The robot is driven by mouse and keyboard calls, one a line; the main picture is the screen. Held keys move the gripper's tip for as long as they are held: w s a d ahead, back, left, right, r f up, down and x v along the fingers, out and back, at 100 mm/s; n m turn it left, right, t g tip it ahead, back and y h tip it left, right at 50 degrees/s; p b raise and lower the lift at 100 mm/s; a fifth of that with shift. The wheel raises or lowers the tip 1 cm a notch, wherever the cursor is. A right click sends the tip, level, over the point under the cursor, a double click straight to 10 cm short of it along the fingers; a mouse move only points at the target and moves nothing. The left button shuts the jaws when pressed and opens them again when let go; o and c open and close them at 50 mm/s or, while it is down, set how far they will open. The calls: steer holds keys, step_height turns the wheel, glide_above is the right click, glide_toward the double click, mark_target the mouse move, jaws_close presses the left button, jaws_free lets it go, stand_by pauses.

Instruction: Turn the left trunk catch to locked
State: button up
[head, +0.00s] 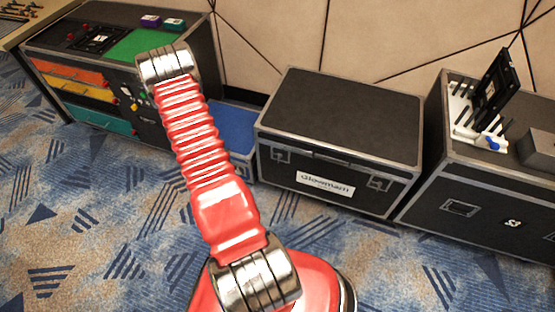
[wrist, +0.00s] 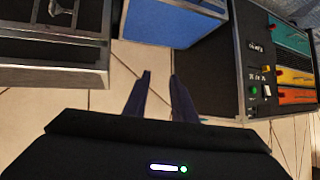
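The black trunk (head: 340,115) with silver edges stands closed against the wall in the head view. Its left catch (head: 279,154) is on the front face near the left end, and its right catch (head: 379,183) is near the right end. The catch positions are too small to read. In the wrist view my gripper (wrist: 160,75) has its two dark fingers apart with nothing between them. It is away from any catch there. My gripper itself is hidden in the head view, behind my red arm's far end.
A low blue-topped box (head: 233,127) stands left of the trunk. Further left is a black cabinet (head: 205,45) with coloured drawers. A black case (head: 475,210) carrying a tilted dark panel (head: 495,88) stands right. Patterned blue carpet (head: 120,220) in front is clear.

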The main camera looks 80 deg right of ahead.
steer(key=s+d+f+m+g+h, duration=0.1)
steer(key=s+f+m+g, duration=0.15)
steer(key=s+f, duration=0.7)
steer(key=g+h, duration=0.2)
glide_toward(279, 157)
steer(key=v, duration=0.5)
steer(key=shift+w+d+r, duration=0.1)
steer(key=shift+w, duration=0.15)
steer(key=x, duration=1.3)
steer(key=shift+d+f+y, duration=0.25)
steer(key=shift+f+y, duration=0.05)
steer(key=shift+f, duration=0.15)
steer(key=c, duration=0.6)
jaws_close()
steer(key=shift+d+r, duration=0.1)
